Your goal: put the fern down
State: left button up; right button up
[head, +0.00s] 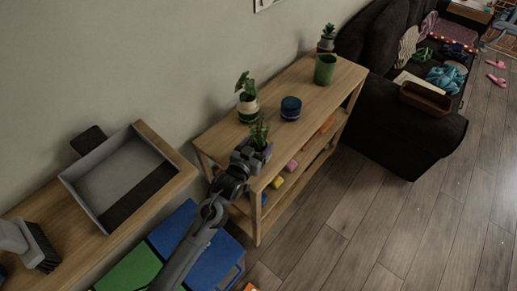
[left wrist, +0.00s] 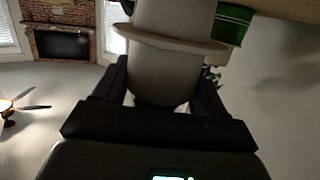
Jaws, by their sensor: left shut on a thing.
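The fern (head: 260,132) shows as green fronds at the near front corner of the wooden shelf unit's top (head: 262,98). My left gripper (head: 252,152) is just below the fronds and hides most of its pot in the head view. In the left wrist view my left gripper (left wrist: 162,108) is shut on the pale grey pot (left wrist: 168,55), with its wide rim showing. A few leaves show at the right of it. I cannot tell whether the pot touches the shelf top. My right gripper is in neither view.
A plant in a white and green pot (head: 247,108), a dark blue jar (head: 291,108), a green cup (head: 325,69) and a small plant (head: 327,40) stand on the shelf top. A grey tray (head: 82,206) is at left, a black sofa (head: 400,128) at right.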

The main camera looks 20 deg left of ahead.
pick_arm(q)
notch_tip(320, 180, down, 2)
dwell(0.4)
jog(key=o, duration=1.2)
jog(key=shift+f, duration=0.15)
